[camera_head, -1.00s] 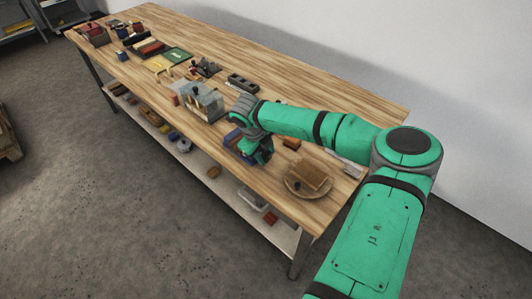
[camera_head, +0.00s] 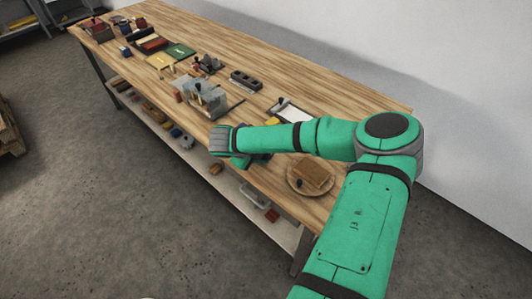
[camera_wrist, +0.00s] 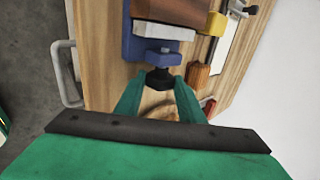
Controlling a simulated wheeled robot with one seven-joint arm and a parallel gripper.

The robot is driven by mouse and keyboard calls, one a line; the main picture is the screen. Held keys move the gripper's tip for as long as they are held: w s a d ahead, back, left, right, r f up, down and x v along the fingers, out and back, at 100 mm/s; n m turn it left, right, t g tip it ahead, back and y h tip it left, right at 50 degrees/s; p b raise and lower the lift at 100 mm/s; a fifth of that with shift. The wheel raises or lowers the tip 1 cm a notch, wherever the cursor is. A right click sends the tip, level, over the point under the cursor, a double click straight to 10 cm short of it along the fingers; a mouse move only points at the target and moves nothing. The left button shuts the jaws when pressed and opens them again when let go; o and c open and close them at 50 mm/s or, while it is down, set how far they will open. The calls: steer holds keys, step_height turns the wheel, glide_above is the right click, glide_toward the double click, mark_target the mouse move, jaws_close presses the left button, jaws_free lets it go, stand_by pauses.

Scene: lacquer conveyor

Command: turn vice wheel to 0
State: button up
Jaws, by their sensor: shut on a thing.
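The blue vice (camera_wrist: 138,45) shows at the top of the wrist view, with a pale grey jaw (camera_wrist: 163,31) and a brown block (camera_wrist: 180,10) behind it. Its dark vice wheel (camera_wrist: 160,80) is below the blue screw end. My gripper (camera_wrist: 157,90) has its two green fingers on either side of the wheel and is shut on it. No mark or number on the wheel can be read. In the head view my arm and wrist (camera_head: 224,140) cover most of the vice, and the fingers are hidden.
A round board with a brown block (camera_head: 312,173) lies to the right on the wooden bench (camera_head: 350,105). A grey machine (camera_head: 206,98) stands to the left. In the wrist view, a wooden handle (camera_wrist: 198,75) lies right of the wheel. The bench's back strip is clear.

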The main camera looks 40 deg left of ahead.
steer(key=o, duration=1)
steer(key=shift+o, duration=0.2)
